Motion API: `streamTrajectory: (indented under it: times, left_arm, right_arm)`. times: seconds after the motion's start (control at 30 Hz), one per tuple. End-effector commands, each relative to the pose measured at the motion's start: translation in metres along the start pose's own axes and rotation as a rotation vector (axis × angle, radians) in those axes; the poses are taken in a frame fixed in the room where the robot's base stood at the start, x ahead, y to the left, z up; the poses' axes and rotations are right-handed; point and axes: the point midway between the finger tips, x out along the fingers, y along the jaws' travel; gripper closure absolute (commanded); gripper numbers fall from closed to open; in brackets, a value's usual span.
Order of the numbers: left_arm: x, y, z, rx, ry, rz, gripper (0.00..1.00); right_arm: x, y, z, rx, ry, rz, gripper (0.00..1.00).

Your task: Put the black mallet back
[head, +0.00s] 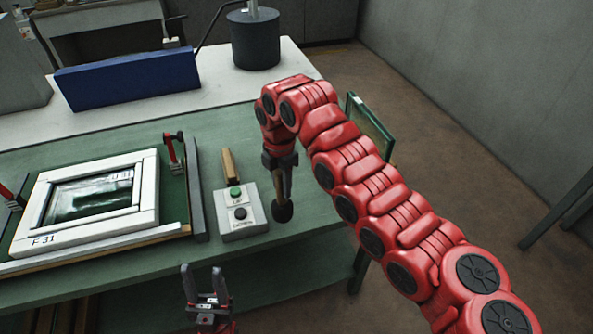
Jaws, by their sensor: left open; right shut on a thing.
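The black mallet (282,211) hangs head down from my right gripper (281,165), which is shut on its handle. The mallet is in the air just right of the control box (239,213) in the head view, near the right end of the green table. I cannot tell its exact height above the table. The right gripper's fingers are partly hidden against the dark handle. My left gripper (203,280) is open and empty at the bottom of the view, in front of the table's near edge.
A white frame (150,183) lies in a fixture with red clamps at the left. A glass pane (369,127) stands at the table's right edge. A blue box (128,78) and dark cylinder (254,38) are behind.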

Motion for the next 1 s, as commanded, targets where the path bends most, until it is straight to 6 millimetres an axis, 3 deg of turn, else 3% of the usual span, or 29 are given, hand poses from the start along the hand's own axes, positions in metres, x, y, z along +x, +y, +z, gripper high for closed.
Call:
streamTrajectory:
  times: [0.03,0.2,0.43,0.77,1.0]
  left_arm:
    - [0.011,-0.001,-0.002,0.000,0.000,0.000,0.50]
    - [0.021,-0.001,-0.004,0.000,0.000,0.000,0.50]
    - [0.030,-0.002,-0.005,0.000,0.000,0.000,0.50]
    - [0.037,-0.002,-0.006,0.000,0.001,0.000,0.50]
    - [0.052,-0.003,-0.009,0.000,0.000,0.000,0.50]
  right_arm:
    - [-0.005,0.003,0.010,0.002,-0.003,-0.007,1.00]
    - [-0.001,0.013,0.037,0.000,-0.001,-0.008,1.00]
    - [0.002,0.023,0.058,-0.001,0.002,-0.001,1.00]
    - [0.006,0.024,0.070,0.000,0.000,0.000,1.00]
    - [0.034,0.025,0.069,-0.001,0.000,-0.001,1.00]
